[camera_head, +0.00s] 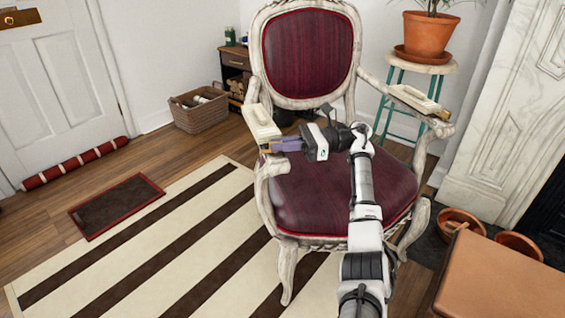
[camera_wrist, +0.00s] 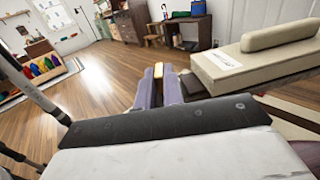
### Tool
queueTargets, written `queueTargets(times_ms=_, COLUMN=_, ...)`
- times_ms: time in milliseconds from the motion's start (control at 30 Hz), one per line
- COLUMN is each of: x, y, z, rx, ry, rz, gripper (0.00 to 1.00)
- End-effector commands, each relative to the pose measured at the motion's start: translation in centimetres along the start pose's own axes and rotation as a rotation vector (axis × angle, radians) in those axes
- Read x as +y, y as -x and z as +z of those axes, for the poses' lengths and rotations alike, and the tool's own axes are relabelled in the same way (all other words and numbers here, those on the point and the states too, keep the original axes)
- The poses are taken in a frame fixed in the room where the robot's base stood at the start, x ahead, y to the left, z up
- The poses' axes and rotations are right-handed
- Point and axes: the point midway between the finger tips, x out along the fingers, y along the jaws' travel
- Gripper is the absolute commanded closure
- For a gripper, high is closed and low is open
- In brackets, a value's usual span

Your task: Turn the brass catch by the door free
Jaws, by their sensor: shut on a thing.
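In the head view, my gripper (camera_head: 274,146) reaches left across the red chair, its purple fingers at the front of the chair's left arm. A small brass-yellow catch (camera_head: 265,149) shows at the fingertips, below the end of a cream block (camera_head: 261,122) lying on that arm. In the wrist view, my gripper (camera_wrist: 154,76) is shut on the brass piece (camera_wrist: 153,67), which shows between the fingertips. The cream block (camera_wrist: 250,72) is close on the right there. The fingers hide part of the catch, so its turn angle is unclear.
The chair (camera_head: 335,195) stands on a striped rug (camera_head: 130,245). A similar cream block (camera_head: 418,98) lies on its right arm. A white door (camera_head: 55,75) is at the far left. A potted plant (camera_head: 428,35) on a stool stands behind right; a brown surface (camera_head: 500,285) is at front right.

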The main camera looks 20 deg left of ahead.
Motion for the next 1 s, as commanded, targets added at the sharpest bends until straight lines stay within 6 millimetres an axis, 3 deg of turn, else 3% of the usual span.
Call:
queueTargets(times_ms=400, x=-0.19, y=-0.1, z=-0.2, rx=0.002, ry=0.0, rz=0.143, gripper=1.0)
queueTargets(times_ms=1000, x=-0.18, y=-0.1, z=-0.02, rx=0.002, ry=0.0, rz=0.169, gripper=1.0)
